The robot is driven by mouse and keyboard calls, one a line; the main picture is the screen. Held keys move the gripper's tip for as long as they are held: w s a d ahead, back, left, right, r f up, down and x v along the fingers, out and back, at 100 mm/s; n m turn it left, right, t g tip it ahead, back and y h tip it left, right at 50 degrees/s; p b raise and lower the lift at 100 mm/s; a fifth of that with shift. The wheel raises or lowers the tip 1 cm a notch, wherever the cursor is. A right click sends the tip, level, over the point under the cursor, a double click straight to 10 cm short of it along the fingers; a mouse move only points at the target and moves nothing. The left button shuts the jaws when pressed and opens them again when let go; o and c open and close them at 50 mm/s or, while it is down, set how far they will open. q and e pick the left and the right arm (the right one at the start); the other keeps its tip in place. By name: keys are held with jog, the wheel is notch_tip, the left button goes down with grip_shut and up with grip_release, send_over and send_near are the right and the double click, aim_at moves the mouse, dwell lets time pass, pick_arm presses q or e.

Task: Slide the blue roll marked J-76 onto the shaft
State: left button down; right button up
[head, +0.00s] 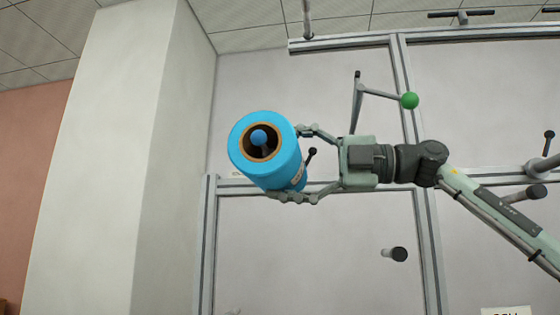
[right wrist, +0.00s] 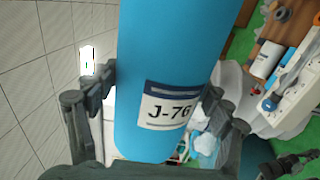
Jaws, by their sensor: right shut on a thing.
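The blue roll (head: 273,174) has a brown core ring and hangs in the air in the head view, its open end tilted toward me. In the right wrist view the roll (right wrist: 165,45) carries a white label reading J-76. My right gripper (head: 293,164) is shut on the roll, with one finger on each side; its fingers also show in the right wrist view (right wrist: 158,92). A blue ball tip on a dark stem (head: 259,138) shows inside the core. I cannot tell how far this shaft reaches into the roll. My left gripper is out of view.
A grey metal frame (head: 398,75) stands behind the roll. A lever with a green ball (head: 409,101) is above my right wrist. A black-knobbed rod (head: 311,153) shows close beside the roll. Dark-tipped pegs (head: 398,254) stick out at the lower middle and right. A pale pillar (head: 120,150) stands left.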

jog(key=shift+w+d, duration=0.2)
jog(key=shift+w, duration=0.7)
jog(key=shift+w+d, duration=0.2)
jog(key=shift+w, duration=0.65)
jog(key=shift+w+d, duration=0.2)
jog(key=shift+w, duration=0.85)
jog(key=shift+w, duration=0.35)
jog(key=shift+f, duration=0.5)
jog(key=o, duration=1.4)
jog(key=shift+f, duration=0.15)
